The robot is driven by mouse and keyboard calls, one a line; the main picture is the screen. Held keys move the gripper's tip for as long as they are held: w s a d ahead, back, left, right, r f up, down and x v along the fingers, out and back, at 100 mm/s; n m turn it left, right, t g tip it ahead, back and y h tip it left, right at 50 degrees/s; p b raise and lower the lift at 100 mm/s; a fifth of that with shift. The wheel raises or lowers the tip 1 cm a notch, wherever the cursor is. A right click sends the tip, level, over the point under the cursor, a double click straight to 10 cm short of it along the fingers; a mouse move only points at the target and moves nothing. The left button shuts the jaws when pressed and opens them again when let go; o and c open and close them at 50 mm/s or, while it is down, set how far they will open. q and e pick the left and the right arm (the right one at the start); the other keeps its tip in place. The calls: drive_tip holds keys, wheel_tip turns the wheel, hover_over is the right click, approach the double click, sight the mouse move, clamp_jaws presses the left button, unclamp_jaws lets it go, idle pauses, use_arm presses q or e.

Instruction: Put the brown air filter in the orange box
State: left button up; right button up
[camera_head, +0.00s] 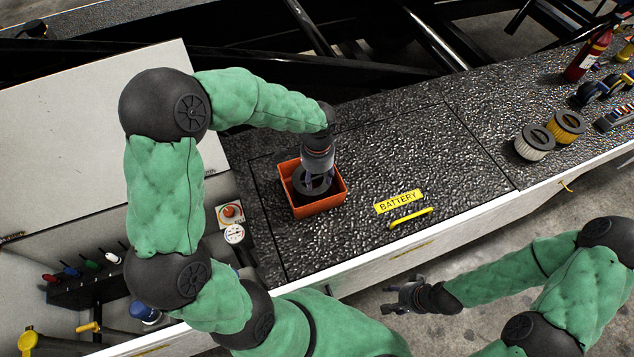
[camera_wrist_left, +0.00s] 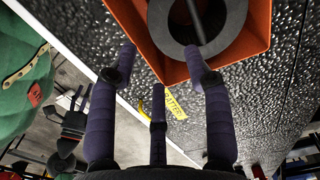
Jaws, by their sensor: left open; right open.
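The orange box (camera_head: 325,206) stands on the black textured deck, and its corner fills the top of the left wrist view (camera_wrist_left: 262,48). A round air filter with a dark grey ring top sits inside it, seen in the left wrist view (camera_wrist_left: 165,22); its side is hidden, so I cannot tell whether it is brown. My left gripper (camera_head: 317,183) is open, pointing down over the box, with its fingers apart near the filter. My right gripper (camera_head: 402,294) is open and empty, low in front of the deck's edge.
A white filter (camera_head: 534,142) and a yellow filter (camera_head: 567,127) stand at the deck's right. Beyond them are a red extinguisher (camera_head: 589,54) and tools. The yellow BATTERY label (camera_head: 398,201) and handle (camera_head: 410,217) lie right of the box. A control panel (camera_head: 232,220) is left.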

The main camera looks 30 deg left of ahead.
use_arm(q)
drive_tip(key=shift+r+p, duration=0.35)
drive_tip(key=shift+r, duration=2.1)
